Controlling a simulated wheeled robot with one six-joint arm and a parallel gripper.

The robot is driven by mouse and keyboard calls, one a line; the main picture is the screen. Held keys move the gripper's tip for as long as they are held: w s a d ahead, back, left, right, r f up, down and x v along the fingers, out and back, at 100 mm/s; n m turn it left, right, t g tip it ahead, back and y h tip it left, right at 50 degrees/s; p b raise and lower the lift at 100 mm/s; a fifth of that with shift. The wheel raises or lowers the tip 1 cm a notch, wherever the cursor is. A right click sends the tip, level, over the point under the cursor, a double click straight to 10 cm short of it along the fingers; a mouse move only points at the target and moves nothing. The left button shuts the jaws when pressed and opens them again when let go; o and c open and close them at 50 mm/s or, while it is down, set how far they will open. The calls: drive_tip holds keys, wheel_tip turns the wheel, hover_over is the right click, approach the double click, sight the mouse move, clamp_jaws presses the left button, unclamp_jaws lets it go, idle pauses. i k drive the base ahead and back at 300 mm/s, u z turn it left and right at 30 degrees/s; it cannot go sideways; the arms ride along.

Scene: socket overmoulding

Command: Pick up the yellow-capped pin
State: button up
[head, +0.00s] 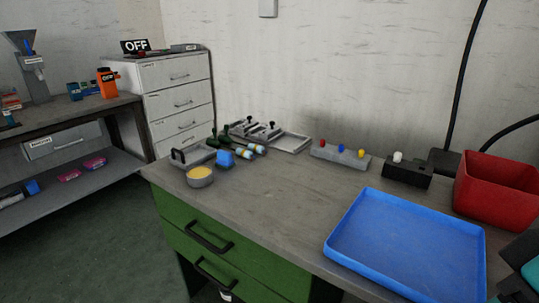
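The yellow-capped pin (361,153) stands in a grey block (330,155) towards the back of the workbench. It is at the right end of a row, with a blue-capped pin (341,148) in the middle and a red-capped pin (323,143) at the left. Only the caps show clearly; the pin shafts are hidden in the block.
A blue tray (405,245) lies in front of the block. A black block with a white knob (398,157) and a red bin (497,188) stand to its right. A bowl (200,180), screwdriver-like tools and metal trays sit left. The bench middle (275,195) is clear.

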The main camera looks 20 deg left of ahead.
sight(362, 153)
drive_tip(key=k, duration=0.15)
drive_tip(key=u, duration=0.55)
drive_tip(key=i, duration=1)
